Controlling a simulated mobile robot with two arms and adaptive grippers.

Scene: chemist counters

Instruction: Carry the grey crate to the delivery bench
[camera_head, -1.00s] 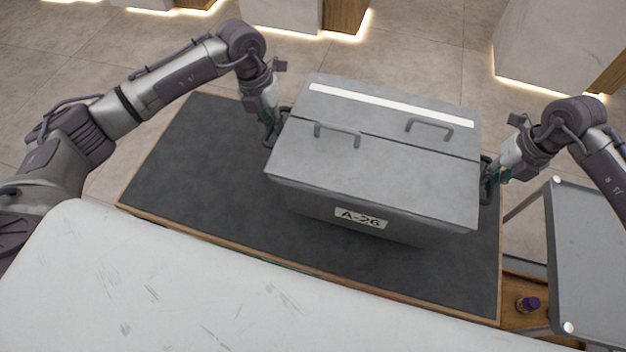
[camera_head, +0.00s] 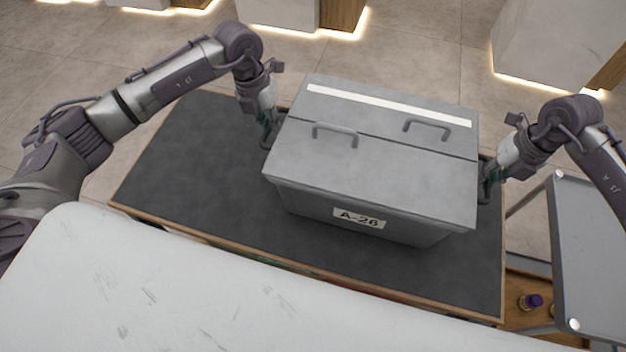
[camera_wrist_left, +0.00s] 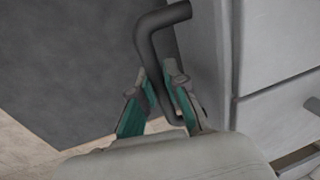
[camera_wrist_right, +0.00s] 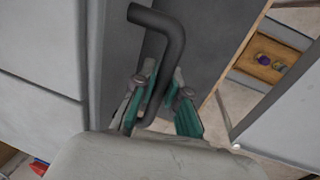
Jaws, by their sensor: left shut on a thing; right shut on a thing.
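The grey crate (camera_head: 375,175), labelled A-26, is upright with its lid shut, over a dark-topped bench (camera_head: 175,165) with a wooden edge. I cannot tell whether its base touches the bench top. No sign shows whether this is the delivery bench. My left gripper (camera_head: 269,138) is shut on the crate's left side handle, a dark bent bar (camera_wrist_left: 153,60). My right gripper (camera_head: 486,185) is shut on the right side handle, which shows in the right wrist view (camera_wrist_right: 174,50). The crate's underside is hidden.
A grey trolley (camera_head: 595,255) stands close to the right of the bench. A purple-capped bottle (camera_head: 531,301) is on a low wooden shelf there. Lit white counters (camera_head: 560,45) stand beyond the bench on the tiled floor. The bench top is bare left of the crate.

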